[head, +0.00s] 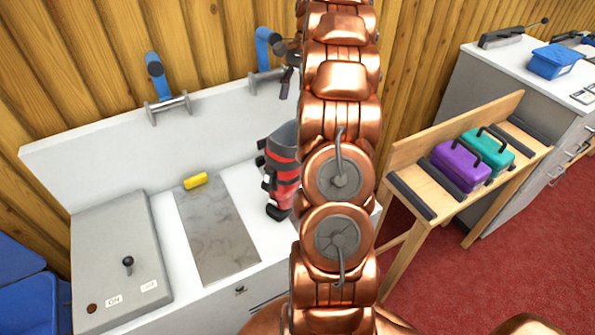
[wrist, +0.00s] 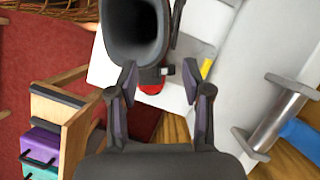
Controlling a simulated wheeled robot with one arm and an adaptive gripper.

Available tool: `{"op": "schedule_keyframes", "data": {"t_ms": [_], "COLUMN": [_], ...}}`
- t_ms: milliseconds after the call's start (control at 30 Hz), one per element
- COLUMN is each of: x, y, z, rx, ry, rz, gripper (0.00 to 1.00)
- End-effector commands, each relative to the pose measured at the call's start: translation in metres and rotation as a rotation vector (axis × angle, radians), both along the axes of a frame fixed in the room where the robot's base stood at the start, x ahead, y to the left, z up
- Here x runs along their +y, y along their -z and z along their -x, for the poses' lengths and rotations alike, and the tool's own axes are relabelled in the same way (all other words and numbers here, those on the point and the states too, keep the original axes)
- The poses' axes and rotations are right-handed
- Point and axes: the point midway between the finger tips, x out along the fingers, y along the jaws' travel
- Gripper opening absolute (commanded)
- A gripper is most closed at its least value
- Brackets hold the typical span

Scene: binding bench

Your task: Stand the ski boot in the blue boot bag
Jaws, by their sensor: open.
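The ski boot (head: 284,172) is red and black with a grey liner. It stands upright on the white bench, and my arm covers its right side in the head view. In the wrist view its open grey top (wrist: 140,28) shows ahead of the fingertips. My gripper (wrist: 160,85) is open and empty, apart from the boot. In the head view it is mostly hidden behind my arm, above the boot. A blue box-shaped thing (head: 553,63) lies on the far right counter; I cannot tell whether it is the boot bag.
A purple case (head: 461,167) and a teal case (head: 488,152), both with dark handles, sit on a wooden bench (head: 420,203) at right. A yellow block (head: 195,181) lies by a grey plate (head: 215,229). Blue-armed clamps (head: 166,106) rise from the back panel.

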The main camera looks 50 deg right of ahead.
Motion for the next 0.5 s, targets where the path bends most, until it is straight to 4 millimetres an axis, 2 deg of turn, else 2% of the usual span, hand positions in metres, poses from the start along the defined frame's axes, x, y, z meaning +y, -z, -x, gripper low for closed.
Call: {"op": "schedule_keyframes", "data": {"t_ms": [133,500], "x": [-0.003,0.009], "y": [0.005,0.028], "z": [0.001,0.002], "rx": [0.002,0.004], "ry": [0.011,0.007], "rz": [-0.002,-0.005], "gripper": [0.49,0.49]}}
